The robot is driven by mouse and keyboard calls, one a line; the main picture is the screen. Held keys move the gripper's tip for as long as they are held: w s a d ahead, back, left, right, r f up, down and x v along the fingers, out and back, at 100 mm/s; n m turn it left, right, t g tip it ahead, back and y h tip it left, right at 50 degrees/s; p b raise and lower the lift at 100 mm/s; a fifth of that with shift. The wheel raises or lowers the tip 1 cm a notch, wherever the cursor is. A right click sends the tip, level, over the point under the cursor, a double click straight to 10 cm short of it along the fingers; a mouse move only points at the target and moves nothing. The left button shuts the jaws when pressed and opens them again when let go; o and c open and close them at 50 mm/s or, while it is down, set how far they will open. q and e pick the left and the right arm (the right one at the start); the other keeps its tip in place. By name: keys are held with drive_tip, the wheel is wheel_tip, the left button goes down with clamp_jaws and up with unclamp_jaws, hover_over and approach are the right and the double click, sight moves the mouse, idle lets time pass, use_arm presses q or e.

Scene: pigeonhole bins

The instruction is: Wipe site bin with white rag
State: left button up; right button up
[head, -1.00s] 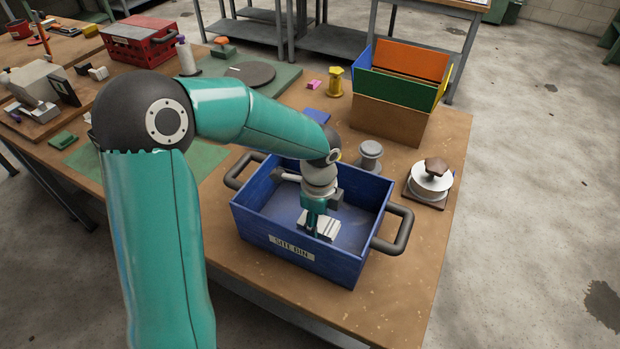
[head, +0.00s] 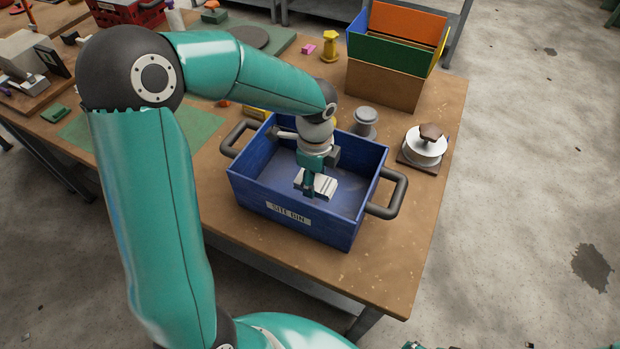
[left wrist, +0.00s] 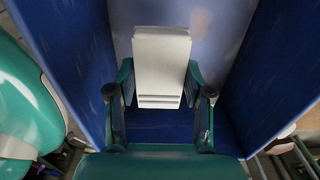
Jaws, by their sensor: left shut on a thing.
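The blue site bin (head: 335,232) stands on the wooden bench, with a "SITE BIN" label on its front wall and a dark handle at each end. My left gripper (head: 312,184) reaches down inside it, shut on the folded white rag (head: 325,186). In the left wrist view, the rag (left wrist: 161,62) sticks out from between the fingers of my left gripper (left wrist: 160,92). Blue bin walls (left wrist: 68,60) rise on both sides, and a paler, greyish patch shows on the floor beyond the rag. I cannot tell if the rag touches the floor. My right gripper is not seen.
A white spool with a brown knob (head: 425,146) and a grey spool (head: 364,122) stand behind and right of the bin. A cardboard box with coloured panels (head: 385,84) stands at the back. A yellow post (head: 329,46) is left of it.

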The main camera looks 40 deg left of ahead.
use_arm(q)
drive_tip(key=shift+w+d+f+b, duration=0.25)
drive_tip(key=shift+w+f+b, duration=0.5)
drive_tip(key=shift+w+b, duration=0.4)
drive_tip(key=f+b, duration=0.4)
drive_tip(key=f, duration=0.1)
drive_tip(key=shift+s+b, duration=0.2)
drive_tip(key=shift+b, duration=0.1)
drive_tip(key=shift+w+f, duration=0.1)
drive_tip(key=shift+f, duration=0.05)
drive_tip(key=shift+w+a+r+p, duration=0.15)
drive_tip(key=shift+w+r+p, duration=0.05)
drive_tip(key=shift+w+p, duration=0.35)
drive_tip(key=shift+w+a+f, duration=0.1)
drive_tip(key=shift+w+a, duration=0.05)
drive_tip(key=shift+w, duration=0.35)
drive_tip(key=shift+f+b, duration=0.45)
drive_tip(key=shift+f, duration=0.25)
drive_tip(key=shift+s, duration=0.15)
